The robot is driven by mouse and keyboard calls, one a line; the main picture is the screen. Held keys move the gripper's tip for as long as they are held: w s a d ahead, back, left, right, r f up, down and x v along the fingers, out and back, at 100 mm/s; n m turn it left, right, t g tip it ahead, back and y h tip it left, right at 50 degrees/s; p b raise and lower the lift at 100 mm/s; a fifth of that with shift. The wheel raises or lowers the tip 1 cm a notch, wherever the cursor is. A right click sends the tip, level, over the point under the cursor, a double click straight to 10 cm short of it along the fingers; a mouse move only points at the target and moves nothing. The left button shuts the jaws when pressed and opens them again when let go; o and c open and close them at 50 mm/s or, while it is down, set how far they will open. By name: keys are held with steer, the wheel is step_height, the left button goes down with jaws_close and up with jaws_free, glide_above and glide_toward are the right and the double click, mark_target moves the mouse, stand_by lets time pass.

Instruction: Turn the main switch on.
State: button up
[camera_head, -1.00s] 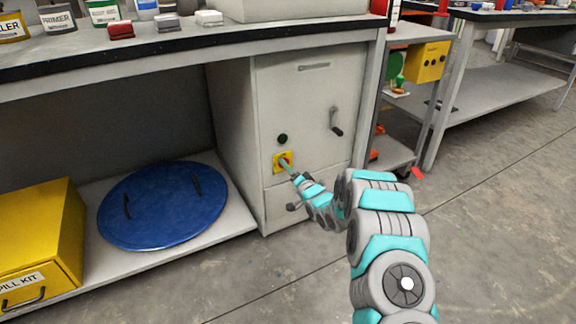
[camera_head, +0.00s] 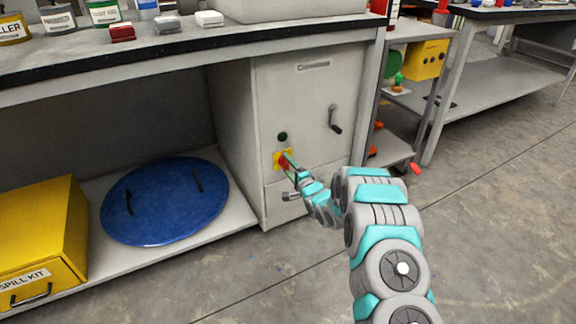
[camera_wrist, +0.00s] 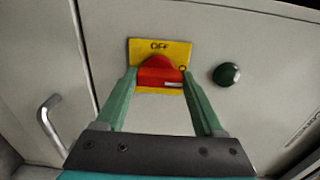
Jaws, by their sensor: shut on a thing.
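The main switch is a red knob (camera_wrist: 160,72) on a yellow plate (camera_wrist: 170,46) marked OFF along its top edge in the wrist view. The knob carries a white mark (camera_wrist: 174,84) on its lower right. My gripper (camera_wrist: 159,78) has its two green fingers on either side of the knob, shut on it. In the head view, the switch (camera_head: 279,155) is on the front of a grey cabinet (camera_head: 310,88), partly hidden by my gripper (camera_head: 286,161).
A dark green round button or lamp (camera_wrist: 226,74) sits beside the switch. A crank handle (camera_head: 335,120) sticks out at the cabinet's right. A blue lid (camera_head: 165,200) and a yellow spill kit box (camera_head: 38,235) lie on the lower shelf.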

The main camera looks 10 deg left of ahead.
steer(key=shift+w+d, duration=0.1)
stand_by(0.3)
steer(key=o, duration=1.4)
steer(key=shift+v, duration=3.9)
